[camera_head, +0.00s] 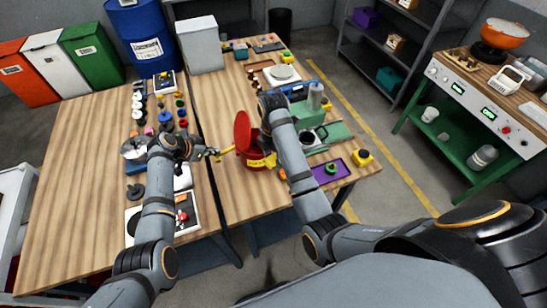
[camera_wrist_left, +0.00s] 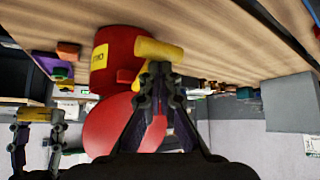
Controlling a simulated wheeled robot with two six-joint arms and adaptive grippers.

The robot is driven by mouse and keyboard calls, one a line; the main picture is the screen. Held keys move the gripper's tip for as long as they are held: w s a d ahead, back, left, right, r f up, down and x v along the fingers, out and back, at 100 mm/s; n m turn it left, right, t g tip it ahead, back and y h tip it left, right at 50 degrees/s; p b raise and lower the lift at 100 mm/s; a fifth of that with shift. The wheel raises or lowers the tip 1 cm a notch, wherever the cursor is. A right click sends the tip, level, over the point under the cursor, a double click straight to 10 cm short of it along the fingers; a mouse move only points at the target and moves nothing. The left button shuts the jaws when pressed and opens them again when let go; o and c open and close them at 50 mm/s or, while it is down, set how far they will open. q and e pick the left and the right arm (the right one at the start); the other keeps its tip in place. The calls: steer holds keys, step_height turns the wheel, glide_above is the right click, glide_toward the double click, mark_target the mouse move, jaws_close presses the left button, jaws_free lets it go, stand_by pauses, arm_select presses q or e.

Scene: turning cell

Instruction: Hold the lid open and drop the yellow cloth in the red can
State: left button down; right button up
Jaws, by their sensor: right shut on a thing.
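The red can (camera_head: 243,158), with a yellow label, stands on the right-hand bench. Its red lid (camera_head: 242,131) is raised, and it also shows in the left wrist view (camera_wrist_left: 108,127). My left gripper (camera_head: 207,153) has its fingertips together at the yellow bar (camera_wrist_left: 158,49) on the can's side; I see no clear grip around it. My right gripper (camera_wrist_left: 38,122) shows at the lower left of the left wrist view, with the yellow cloth (camera_wrist_left: 38,116) at its fingertips, beside and apart from the can. In the head view my right arm hides that gripper.
A purple tray (camera_head: 328,171) and a green machine (camera_head: 334,134) are right of the can. A white box (camera_head: 201,45) stands behind.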

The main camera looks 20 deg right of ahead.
arm_select(q)
steer(key=shift+f, duration=0.1)
steer(key=shift+d+f, duration=0.15)
steer(key=shift+f, duration=0.25)
arm_select(e)
steer(key=shift+w, duration=0.15)
steer(key=w, duration=1.3)
steer(key=shift+w, duration=0.35)
steer(key=shift+f, duration=0.15)
steer(key=shift+f, duration=0.75)
steer(key=o, duration=1.2)
steer(key=shift+o, duration=0.3)
